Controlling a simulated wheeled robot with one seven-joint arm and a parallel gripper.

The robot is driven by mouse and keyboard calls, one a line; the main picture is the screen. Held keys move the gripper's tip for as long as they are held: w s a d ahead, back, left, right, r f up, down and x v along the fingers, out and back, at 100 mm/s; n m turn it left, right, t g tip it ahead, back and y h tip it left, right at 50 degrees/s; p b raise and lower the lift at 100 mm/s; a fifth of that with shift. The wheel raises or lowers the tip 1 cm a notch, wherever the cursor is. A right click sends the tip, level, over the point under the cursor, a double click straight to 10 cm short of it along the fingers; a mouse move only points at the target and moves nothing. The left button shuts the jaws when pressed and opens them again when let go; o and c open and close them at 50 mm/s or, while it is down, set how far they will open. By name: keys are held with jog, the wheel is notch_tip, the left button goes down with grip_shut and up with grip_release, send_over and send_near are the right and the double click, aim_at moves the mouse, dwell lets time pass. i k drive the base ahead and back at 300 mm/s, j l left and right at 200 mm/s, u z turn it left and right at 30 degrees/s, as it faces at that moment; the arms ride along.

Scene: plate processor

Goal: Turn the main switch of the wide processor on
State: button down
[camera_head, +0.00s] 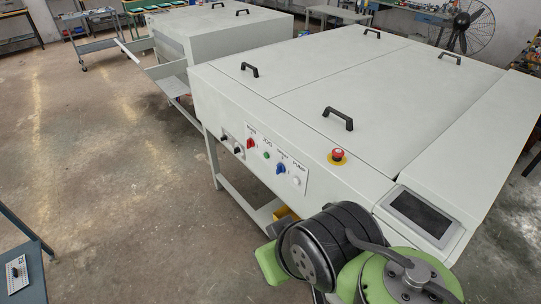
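The wide processor (300,100) is a large light-grey machine that fills the middle and right of the view. Its front panel carries a row of controls: two black knobs (237,150), a red switch (250,143), a small green button (266,155), a blue knob (280,169) and a white knob (296,181). The printed labels are too small to read, so I cannot tell for sure which is the main switch or how it is set. My green and black arm links are at the bottom right, in front of the machine; my gripper is not in view.
A red emergency button (337,154) on a yellow base and a dark touchscreen (419,214) sit on the machine's top near the arm. Black handles stand on its lids. Another grey machine (220,30) stands behind. The concrete floor at left is open.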

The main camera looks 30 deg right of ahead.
aim_at(249, 142)
jog(key=i+u, duration=0.4)
jog(key=i+l+u, duration=0.25)
jog(key=u, duration=0.2)
jog(key=i+l+u, duration=0.6)
jog(key=u, duration=0.25)
